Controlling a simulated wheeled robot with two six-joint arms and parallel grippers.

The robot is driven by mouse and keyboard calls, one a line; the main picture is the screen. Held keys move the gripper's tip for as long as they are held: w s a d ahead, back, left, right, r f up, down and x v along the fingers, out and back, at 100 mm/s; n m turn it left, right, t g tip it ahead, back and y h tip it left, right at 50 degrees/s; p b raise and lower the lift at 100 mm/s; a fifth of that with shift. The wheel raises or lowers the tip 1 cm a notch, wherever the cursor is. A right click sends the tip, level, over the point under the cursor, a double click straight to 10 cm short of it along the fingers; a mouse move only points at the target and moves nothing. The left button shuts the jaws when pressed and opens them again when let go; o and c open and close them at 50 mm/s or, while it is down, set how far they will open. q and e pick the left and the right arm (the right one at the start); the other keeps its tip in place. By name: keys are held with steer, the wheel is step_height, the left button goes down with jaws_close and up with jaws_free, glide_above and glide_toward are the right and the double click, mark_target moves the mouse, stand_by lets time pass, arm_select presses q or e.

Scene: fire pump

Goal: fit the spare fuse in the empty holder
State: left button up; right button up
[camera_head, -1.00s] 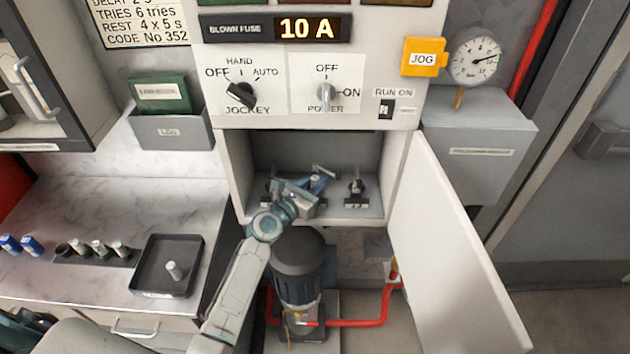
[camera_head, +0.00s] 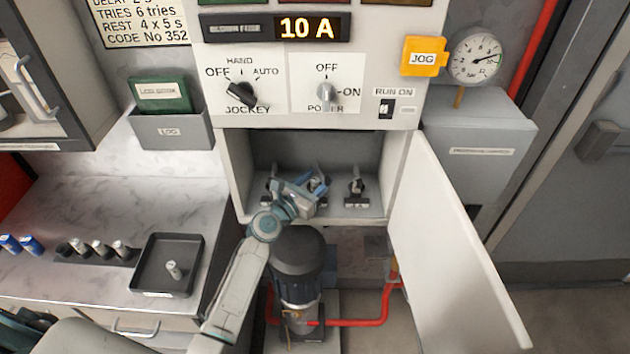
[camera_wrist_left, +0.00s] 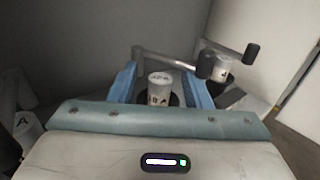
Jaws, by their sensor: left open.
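My left gripper (camera_head: 318,182) reaches into the open cabinet at the middle of three holders. In the left wrist view its blue fingers are apart, one on each side of a white, labelled fuse (camera_wrist_left: 160,88) that stands upright in a dark holder. I cannot tell whether either finger touches it. A grey lever (camera_wrist_left: 170,60) with a dark knob lies just behind this fuse. The right holder (camera_head: 355,192) shows in the head view; a white fuse (camera_wrist_left: 220,66) stands in it in the wrist view. My right gripper is not seen.
The cabinet door (camera_head: 445,235) hangs open on the right. A black tray (camera_head: 190,245) on the left counter holds one small fuse (camera_head: 174,270). A dark rack (camera_head: 88,258) with several fuses is beside it. A pump motor (camera_head: 298,265) stands below the cabinet.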

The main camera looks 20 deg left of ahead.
arm_select(q)
steer(key=b+v, duration=0.1)
steer(key=v, duration=0.9)
steer(key=shift+s, duration=0.35)
steer(key=shift+a, duration=0.1)
